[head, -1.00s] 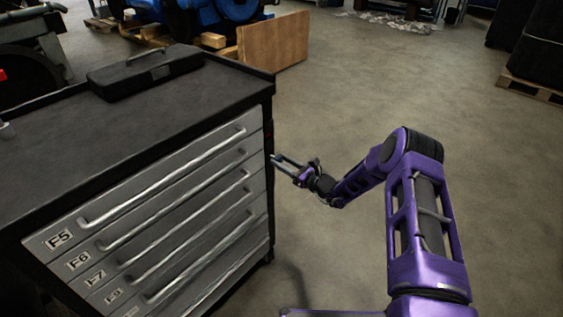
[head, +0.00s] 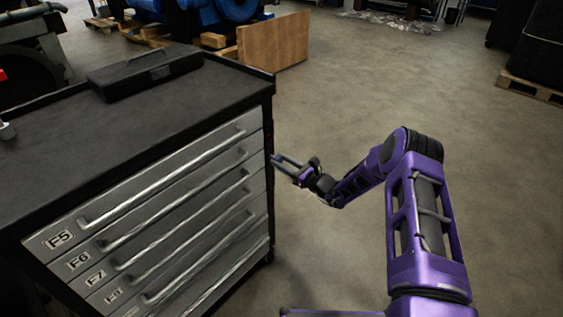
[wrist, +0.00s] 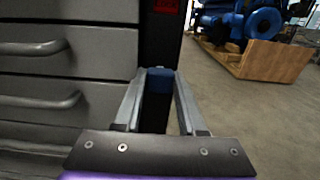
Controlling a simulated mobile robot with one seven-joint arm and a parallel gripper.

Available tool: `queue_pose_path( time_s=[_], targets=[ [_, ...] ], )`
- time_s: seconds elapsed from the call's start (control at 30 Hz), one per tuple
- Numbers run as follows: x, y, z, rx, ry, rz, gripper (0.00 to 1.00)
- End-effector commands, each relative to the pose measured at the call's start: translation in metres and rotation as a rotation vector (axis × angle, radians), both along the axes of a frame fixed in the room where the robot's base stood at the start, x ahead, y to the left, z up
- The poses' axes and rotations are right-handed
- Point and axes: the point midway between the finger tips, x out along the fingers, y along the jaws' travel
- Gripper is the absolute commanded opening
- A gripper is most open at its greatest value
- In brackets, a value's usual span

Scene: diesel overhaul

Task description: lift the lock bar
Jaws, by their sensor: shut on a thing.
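The tool cabinet (head: 160,190) stands at left in the head view, with a dark upright strip at its right front corner. That strip, which I take to be the lock bar (wrist: 161,32), runs up the drawer edge in the wrist view. A small blue piece (wrist: 161,79) on its line sits between my fingertips. My gripper (wrist: 160,82) is shut on this blue piece, with one finger on each side. In the head view my gripper (head: 277,160) reaches the cabinet corner from the right. The bar's lower part is hidden behind my gripper.
Drawer handles (wrist: 40,98) stick out just left of my fingers. A red label (wrist: 166,6) is above on the corner. A black case (head: 146,72) lies on the cabinet top. The floor right of the cabinet is open, with a wooden panel (head: 273,41) behind.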

Motion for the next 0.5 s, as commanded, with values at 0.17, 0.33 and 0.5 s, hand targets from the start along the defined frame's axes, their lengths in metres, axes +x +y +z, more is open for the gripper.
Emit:
queue_pose_path(
  time_s=[0.17,0.33,0.5],
  targets=[
    [0.000,0.000,0.000,0.000,0.000,0.000,0.00],
    [0.000,0.000,0.000,0.000,0.000,0.000,0.00],
    [0.001,-0.001,0.010,0.001,-0.001,-0.002,0.00]
  ],
)
